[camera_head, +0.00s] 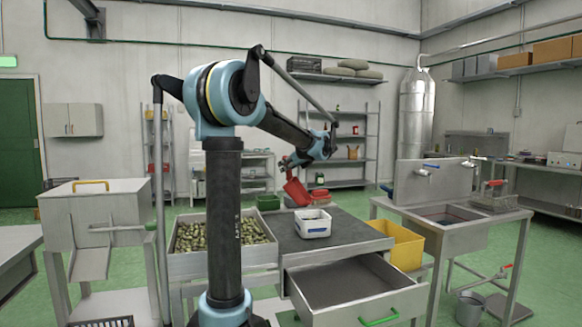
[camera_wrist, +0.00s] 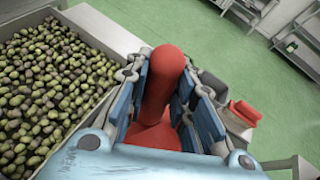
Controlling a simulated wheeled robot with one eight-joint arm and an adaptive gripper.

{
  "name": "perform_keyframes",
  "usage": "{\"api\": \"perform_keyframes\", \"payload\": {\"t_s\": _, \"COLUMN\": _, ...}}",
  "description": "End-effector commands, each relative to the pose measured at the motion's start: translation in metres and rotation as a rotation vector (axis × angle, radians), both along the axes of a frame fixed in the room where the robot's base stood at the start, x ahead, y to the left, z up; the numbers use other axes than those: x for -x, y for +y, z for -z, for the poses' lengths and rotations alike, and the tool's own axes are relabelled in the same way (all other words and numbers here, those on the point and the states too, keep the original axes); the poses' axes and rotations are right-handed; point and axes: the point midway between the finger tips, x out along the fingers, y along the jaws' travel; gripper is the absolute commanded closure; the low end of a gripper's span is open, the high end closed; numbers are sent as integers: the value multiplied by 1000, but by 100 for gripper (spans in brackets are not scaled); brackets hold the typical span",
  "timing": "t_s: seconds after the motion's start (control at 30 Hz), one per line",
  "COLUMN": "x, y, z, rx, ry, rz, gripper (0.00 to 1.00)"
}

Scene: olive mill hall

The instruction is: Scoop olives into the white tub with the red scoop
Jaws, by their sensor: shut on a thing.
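My gripper (camera_head: 290,165) is shut on the red scoop (camera_head: 297,191). The scoop hangs tilted above the back left of the white tub (camera_head: 314,231), apart from it. In the wrist view the scoop's thick red handle (camera_wrist: 163,85) is between the fingers of my gripper (camera_wrist: 165,95). Whether the scoop holds olives is hidden. The white tub stands on the dark worktop, and its contents cannot be made out. Green and dark olives (camera_head: 222,233) fill a metal bin left of the worktop. They also show at left in the wrist view (camera_wrist: 45,85).
The dark worktop (camera_head: 345,236) has free room around the tub. An open drawer (camera_head: 350,284) juts out in front. A yellow crate (camera_head: 400,247) and a sink unit (camera_head: 450,217) are at right.

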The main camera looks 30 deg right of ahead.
Motion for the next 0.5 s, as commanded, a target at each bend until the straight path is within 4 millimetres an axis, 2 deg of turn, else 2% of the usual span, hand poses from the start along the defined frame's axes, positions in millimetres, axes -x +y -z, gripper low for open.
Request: {"api": "perform_keyframes", "payload": {"t_s": 0.5, "x": -29, "y": 29, "z": 29, "rx": 191, "ry": 197, "rz": -2, "gripper": 100}}
